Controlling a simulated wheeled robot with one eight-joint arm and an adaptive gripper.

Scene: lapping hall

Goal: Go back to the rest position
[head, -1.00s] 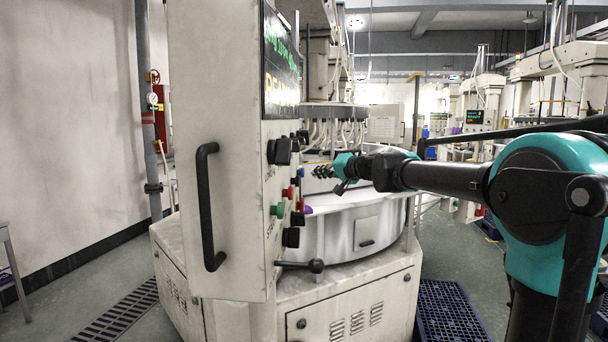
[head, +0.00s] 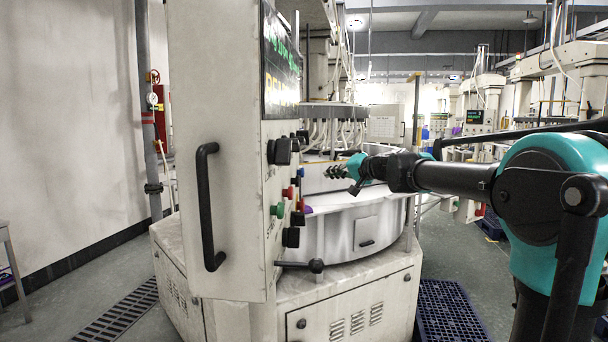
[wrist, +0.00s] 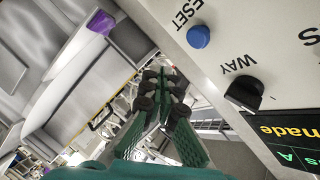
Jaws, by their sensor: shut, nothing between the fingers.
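My gripper (wrist: 166,78) is shut and empty in the wrist view, its green fingers together at the tips. In the head view my gripper (head: 338,171) is small, in front of the round white lapping tub (head: 340,235) and to the right of the control panel (head: 278,185). It is apart from the panel's knobs. In the wrist view the panel's face (wrist: 200,12) fills the right side, with a blue button (wrist: 198,37) and a black knob (wrist: 243,94) to the right of my fingers.
The cabinet door with a black handle (head: 207,205) stands at the left. A black lever (head: 316,265) sticks out below the panel. A purple object (wrist: 101,22) lies on the tub. A blue grate (head: 448,310) is on the floor at the right.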

